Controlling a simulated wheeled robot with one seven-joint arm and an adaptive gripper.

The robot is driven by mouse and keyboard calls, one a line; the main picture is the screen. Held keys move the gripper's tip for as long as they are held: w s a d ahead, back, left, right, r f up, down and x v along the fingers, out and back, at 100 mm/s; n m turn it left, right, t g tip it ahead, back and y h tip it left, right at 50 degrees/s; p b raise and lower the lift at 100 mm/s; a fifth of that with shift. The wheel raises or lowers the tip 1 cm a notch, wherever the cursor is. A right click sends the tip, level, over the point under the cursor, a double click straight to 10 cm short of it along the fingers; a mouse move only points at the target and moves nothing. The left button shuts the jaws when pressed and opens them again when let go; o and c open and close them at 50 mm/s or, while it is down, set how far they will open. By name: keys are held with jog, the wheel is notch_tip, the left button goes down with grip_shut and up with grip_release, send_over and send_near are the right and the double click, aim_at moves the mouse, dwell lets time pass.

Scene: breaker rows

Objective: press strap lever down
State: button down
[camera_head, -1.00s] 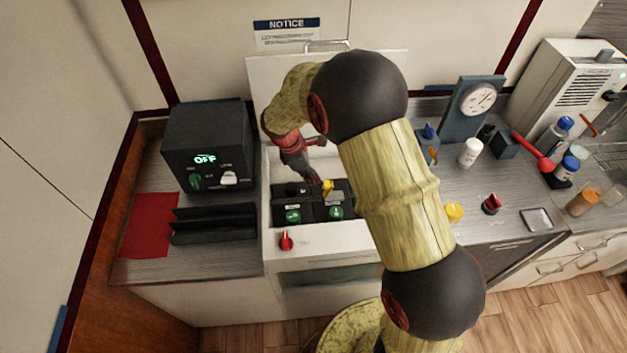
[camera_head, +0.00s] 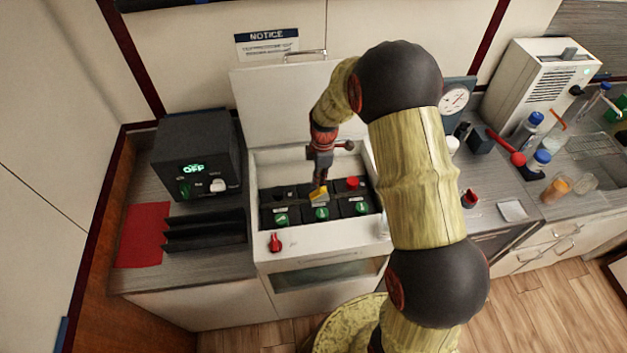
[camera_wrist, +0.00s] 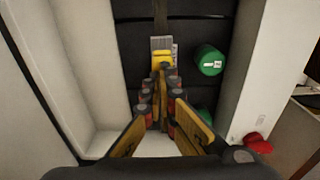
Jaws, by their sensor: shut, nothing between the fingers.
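A yellow lever (camera_head: 318,195) stands on the middle of a black breaker row (camera_head: 272,209) inside an open white box. It also shows in the wrist view (camera_wrist: 162,59), with a grey flat piece just beyond it. My gripper (camera_head: 321,180) is shut and empty, pointing down at the lever. In the wrist view my gripper's fingertips (camera_wrist: 160,77) meet right at the lever's near side. They overlap it in the picture; I cannot tell if they touch. The lever's base is partly hidden by the fingers.
Green round knobs (camera_head: 321,213) line the breaker row, and a red knob (camera_head: 352,183) sits behind at its right. Another red knob (camera_head: 276,242) is on the box front. A black unit reading OFF (camera_head: 196,160) stands left. The raised lid (camera_head: 270,105) is behind my gripper.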

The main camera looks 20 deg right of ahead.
jog(key=shift+s+d+f+y+b, duration=0.15)
jog(key=shift+d+f+y+b, duration=0.2)
jog(key=shift+d+y+b, duration=0.3)
jog(key=shift+s+d+f+y+b, duration=0.1)
jog(key=shift+d+f+y+b, duration=0.25)
jog(key=shift+d+y+b, duration=0.3)
jog(key=shift+s+d+f+b, duration=0.1)
jog(key=shift+d+f+b, duration=0.3)
jog(key=shift+b, duration=0.65)
jog(key=shift+s+d+f+b, duration=0.1)
jog(key=shift+d+f+b, duration=0.15)
jog(key=shift+d+b, duration=0.25)
jog(key=shift+a+r, duration=0.1)
jog(key=shift+r, duration=0.05)
